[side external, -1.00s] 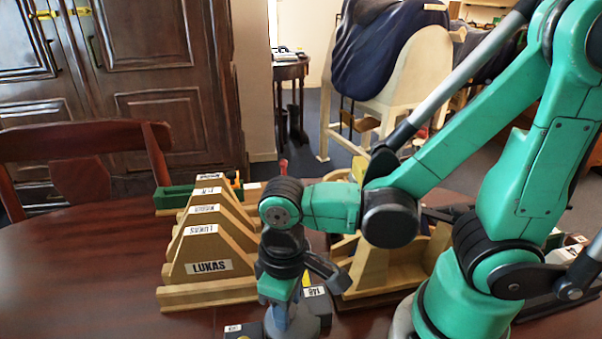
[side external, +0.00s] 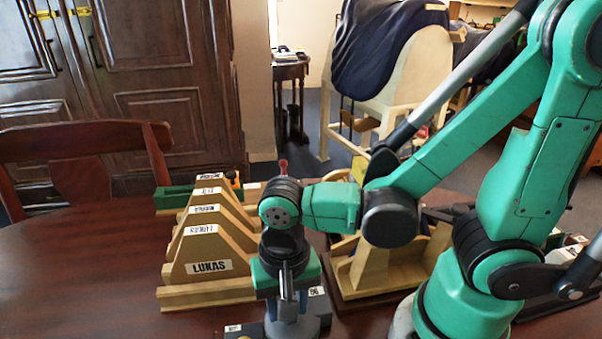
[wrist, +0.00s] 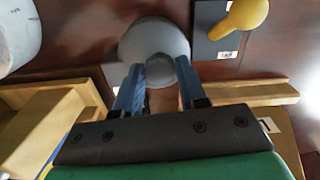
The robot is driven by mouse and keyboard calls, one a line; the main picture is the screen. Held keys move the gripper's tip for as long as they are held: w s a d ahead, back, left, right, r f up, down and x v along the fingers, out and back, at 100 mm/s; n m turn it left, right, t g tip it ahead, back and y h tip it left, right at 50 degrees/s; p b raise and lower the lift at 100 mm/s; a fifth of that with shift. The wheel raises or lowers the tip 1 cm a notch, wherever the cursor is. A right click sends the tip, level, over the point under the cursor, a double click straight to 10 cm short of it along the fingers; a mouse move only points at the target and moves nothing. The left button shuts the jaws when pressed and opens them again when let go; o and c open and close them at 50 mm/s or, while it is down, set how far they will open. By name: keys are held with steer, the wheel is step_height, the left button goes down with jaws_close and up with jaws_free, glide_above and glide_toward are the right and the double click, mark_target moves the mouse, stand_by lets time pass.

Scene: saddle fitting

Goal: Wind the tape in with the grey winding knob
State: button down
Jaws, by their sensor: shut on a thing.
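The grey winding knob (wrist: 155,38) shows in the wrist view as a round grey dome with a small raised grip on top. My gripper (wrist: 158,85) has its two blue fingers on either side of that raised grip and is shut on it. In the side external view my gripper (side external: 287,293) points down over the grey knob body (side external: 296,325) near the table's front edge. My gripper hides the top of the knob there. I cannot make out the tape in either view.
A wooden rack of boards marked LUKAS (side external: 200,262) stands close on the left. A wooden stand (side external: 375,270) is close behind on the right. A yellow knob (wrist: 243,17) on a dark plate and a white round thing (wrist: 18,35) flank the grey knob. The table's left is clear.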

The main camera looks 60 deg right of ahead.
steer(key=m, duration=0.4)
steer(key=shift+m, duration=1.9)
steer(key=c, duration=0.5)
jaws_free()
steer(key=shift+r, duration=2.8)
